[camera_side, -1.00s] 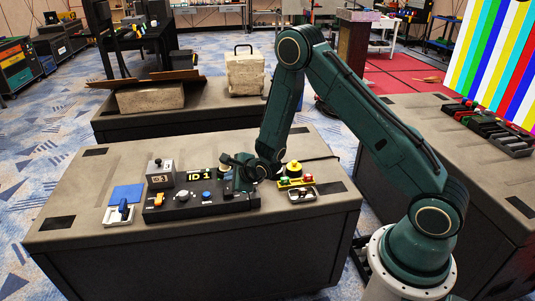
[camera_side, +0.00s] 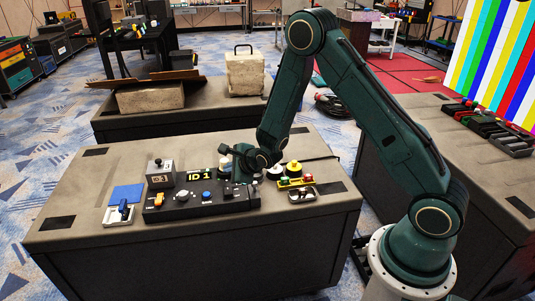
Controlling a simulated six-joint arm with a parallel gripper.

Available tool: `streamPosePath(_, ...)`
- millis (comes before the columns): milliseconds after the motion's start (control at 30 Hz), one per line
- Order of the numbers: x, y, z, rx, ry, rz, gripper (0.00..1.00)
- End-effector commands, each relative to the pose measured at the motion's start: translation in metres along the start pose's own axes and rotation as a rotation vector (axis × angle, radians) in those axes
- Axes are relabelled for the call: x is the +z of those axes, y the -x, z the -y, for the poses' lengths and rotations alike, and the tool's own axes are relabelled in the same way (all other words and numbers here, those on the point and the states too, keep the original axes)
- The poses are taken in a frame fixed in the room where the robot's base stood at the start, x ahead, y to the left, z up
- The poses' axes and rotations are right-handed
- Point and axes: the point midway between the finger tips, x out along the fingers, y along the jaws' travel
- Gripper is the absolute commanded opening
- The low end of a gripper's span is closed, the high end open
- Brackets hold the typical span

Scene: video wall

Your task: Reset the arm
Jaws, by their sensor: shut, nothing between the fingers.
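My gripper (camera_side: 240,174) is at the end of my dark green arm, pointing down and to the left at the right end of the black control box. It is small in the view and its fingers are shut and empty. The black control box (camera_side: 172,209) lies on the grey table with a lit display reading "ID 1" (camera_side: 200,176), an orange switch (camera_side: 159,199), and blue and white knobs. Whether my gripper touches the box cannot be told.
A grey box with a small display (camera_side: 160,174), a blue-switch unit (camera_side: 119,214), and a yellow unit with red and green buttons (camera_side: 296,184) stand nearby on the table (camera_side: 85,225). A second table (camera_side: 120,126) holds a pale case (camera_side: 245,72). A striped video wall (camera_side: 500,60) stands right.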

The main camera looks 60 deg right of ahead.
Motion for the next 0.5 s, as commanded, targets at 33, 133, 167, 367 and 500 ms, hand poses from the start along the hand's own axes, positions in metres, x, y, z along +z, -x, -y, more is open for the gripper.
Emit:
streamPosePath(33,0.003,0.003,0.003,0.000,0.015,0.001,0.00)
streamPosePath(133,0.009,0.012,0.009,0.008,0.069,-0.003,0.00)
streamPosePath(167,0.011,0.016,0.011,0.012,0.089,-0.005,0.00)
streamPosePath(367,0.029,0.049,0.029,0.044,0.279,-0.015,0.00)
streamPosePath(500,0.040,0.079,0.040,0.075,0.436,-0.020,0.00)
